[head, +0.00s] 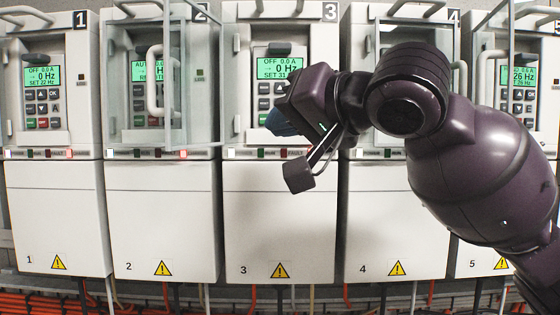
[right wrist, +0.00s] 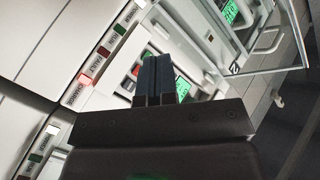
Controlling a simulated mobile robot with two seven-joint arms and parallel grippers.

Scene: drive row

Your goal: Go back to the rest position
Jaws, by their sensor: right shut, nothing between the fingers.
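My right gripper (head: 279,122) is shut and empty in front of the keypad of drive 3 (head: 280,220). Its dark fingers are pressed together in the right wrist view (right wrist: 153,80). They overlap part of a keypad and green display there; contact cannot be told. My right arm (head: 480,165) comes in from the right, bent across drives 4 and 5. My left gripper is not in view.
Drive 1 (head: 55,215), drive 2 (head: 163,215) and drive 4 (head: 395,235) stand in the same row, with another at the right. Clear covers with handles (head: 155,80) stick out at several drives. Orange cables (head: 40,303) run below.

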